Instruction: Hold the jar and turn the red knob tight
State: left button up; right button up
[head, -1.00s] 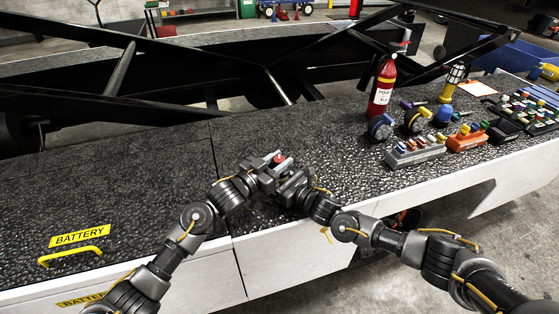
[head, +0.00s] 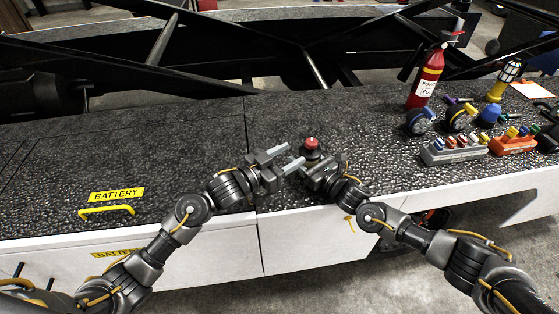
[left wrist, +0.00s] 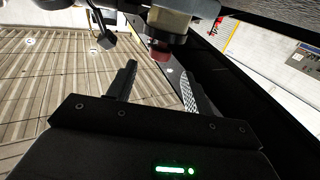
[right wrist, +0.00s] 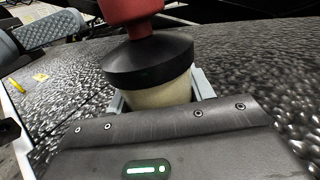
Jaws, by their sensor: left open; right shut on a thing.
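The jar (right wrist: 160,92) is pale with a black lid (right wrist: 148,58) and a red knob (right wrist: 135,12) on top, seen close up in the right wrist view. In the head view the red knob (head: 311,142) shows above the dark lid. My right gripper (head: 318,172) is shut around the jar's pale body below the lid. My left gripper (head: 293,161) is open and empty, just left of the jar and apart from the knob. In the left wrist view the knob (left wrist: 159,55) lies beyond the gap between my left fingers (left wrist: 160,90).
A red fire extinguisher (head: 426,78), a yellow lantern (head: 503,80), a grey tray (head: 455,153) and an orange tray (head: 514,145) stand to the right. A yellow handle (head: 106,210) is at the left by the BATTERY label.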

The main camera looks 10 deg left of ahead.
pick_arm(q)
jog(key=v, duration=0.3)
jog(key=shift+s+a, duration=0.1)
jog(key=shift+s, duration=0.05)
pick_arm(e)
jog(key=o, duration=1.2)
jog(key=shift+o, duration=0.2)
